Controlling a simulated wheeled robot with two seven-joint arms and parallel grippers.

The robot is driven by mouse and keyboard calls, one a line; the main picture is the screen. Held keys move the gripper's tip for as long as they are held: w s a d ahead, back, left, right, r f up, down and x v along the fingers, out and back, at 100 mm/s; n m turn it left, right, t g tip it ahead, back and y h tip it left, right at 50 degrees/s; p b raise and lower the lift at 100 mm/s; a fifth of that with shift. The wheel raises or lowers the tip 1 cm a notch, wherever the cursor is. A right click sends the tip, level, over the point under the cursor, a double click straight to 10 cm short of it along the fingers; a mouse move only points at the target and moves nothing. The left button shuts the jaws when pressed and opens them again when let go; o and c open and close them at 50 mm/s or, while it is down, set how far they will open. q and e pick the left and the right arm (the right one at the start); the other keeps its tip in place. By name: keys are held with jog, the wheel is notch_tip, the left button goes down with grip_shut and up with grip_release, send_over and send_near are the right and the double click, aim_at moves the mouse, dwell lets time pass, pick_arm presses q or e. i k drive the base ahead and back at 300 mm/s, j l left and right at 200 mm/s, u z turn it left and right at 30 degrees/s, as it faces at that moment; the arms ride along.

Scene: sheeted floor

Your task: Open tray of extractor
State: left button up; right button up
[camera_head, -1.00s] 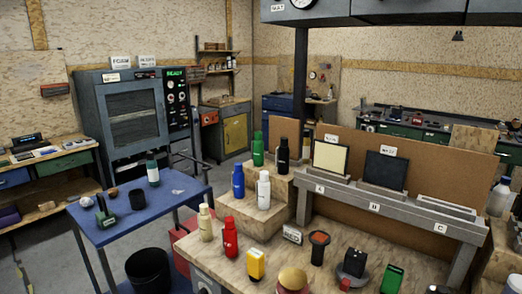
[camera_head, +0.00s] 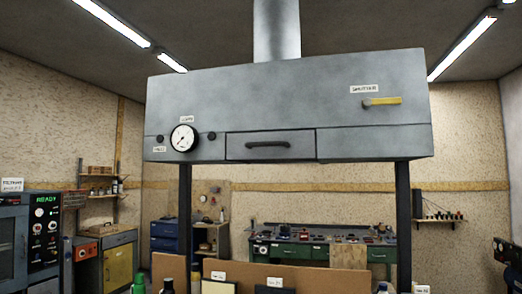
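The extractor (camera_head: 330,95) is a large grey metal hood high in the middle of the head view, with a round duct rising from its top. Its tray (camera_head: 300,153) is a drawer front in the lower middle of the hood, with a dark horizontal bar handle (camera_head: 268,144). The tray front looks flush with the hood, so it appears closed. A round white gauge (camera_head: 183,138) sits left of the tray between two dark knobs. A yellow lever (camera_head: 385,101) under a "SHUTTER" label is at the upper right. Neither of my grippers is in view.
Two dark posts (camera_head: 403,215) stand below the hood. Below are a brown board (camera_head: 325,272) and bottle tops (camera_head: 139,281). A cabinet with a lit "READY" panel (camera_head: 45,230) stands at left. A bench with green drawers (camera_head: 305,250) is behind. The space before the tray looks clear.

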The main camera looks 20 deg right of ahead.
aim_at(290, 145)
jog(key=i+z, duration=0.25)
jog(key=z, duration=0.2)
jog(key=i+z, duration=0.25)
jog(key=z, duration=0.2)
